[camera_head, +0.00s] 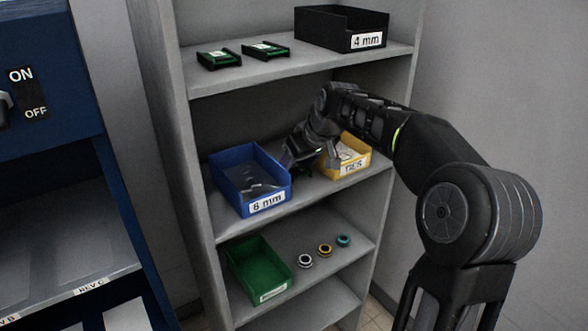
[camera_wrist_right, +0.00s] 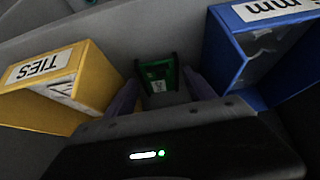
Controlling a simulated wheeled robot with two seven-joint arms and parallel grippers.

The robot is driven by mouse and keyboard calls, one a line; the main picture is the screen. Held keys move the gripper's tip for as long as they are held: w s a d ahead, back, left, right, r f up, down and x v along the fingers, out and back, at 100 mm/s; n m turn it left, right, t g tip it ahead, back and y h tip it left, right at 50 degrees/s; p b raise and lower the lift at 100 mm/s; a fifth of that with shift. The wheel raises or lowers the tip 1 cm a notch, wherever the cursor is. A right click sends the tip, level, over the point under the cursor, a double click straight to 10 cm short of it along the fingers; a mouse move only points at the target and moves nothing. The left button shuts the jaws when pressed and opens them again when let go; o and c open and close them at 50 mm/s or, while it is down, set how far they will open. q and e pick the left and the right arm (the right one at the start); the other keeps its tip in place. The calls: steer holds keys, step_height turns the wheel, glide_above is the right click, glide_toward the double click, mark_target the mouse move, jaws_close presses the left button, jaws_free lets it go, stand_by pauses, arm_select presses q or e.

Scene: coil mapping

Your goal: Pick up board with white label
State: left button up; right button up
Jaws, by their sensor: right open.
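A green board in a dark frame with a white label (camera_wrist_right: 158,75) lies between the yellow and blue bins in the right wrist view. In the head view it is mostly hidden by my right gripper. My right gripper (camera_head: 299,160) reaches in over the middle shelf between those bins. In the wrist view my right gripper (camera_wrist_right: 163,84) is open, with one finger on each side of the board's near end. I cannot tell whether the fingers touch it. Two other green boards, a left one (camera_head: 219,60) and a right one (camera_head: 265,50), lie on the top shelf. My left gripper is not in view.
The blue 6 mm bin (camera_head: 228,163) and yellow TIES bin (camera_head: 356,167) closely flank my right gripper. A black 4 mm bin (camera_head: 318,27) stands on the top shelf. A green bin (camera_head: 240,257) and three small rings (camera_head: 325,250) are on the lower shelf. A blue cabinet (camera_head: 45,70) stands left.

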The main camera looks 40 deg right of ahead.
mark_target(300, 171)
steer(key=shift+c, duration=0.5)
steer(key=c, duration=1)
steer(key=shift+r, duration=0.1)
steer(key=shift+c, duration=0.2)
steer(key=shift+r, duration=0.5)
step_height(300, 171, up, 2)
steer(key=shift+s+r, duration=0.1)
steer(key=shift+s, duration=0.4)
steer(key=s+b, duration=0.4)
steer(key=s, duration=1.3)
steer(key=shift+a, duration=0.2)
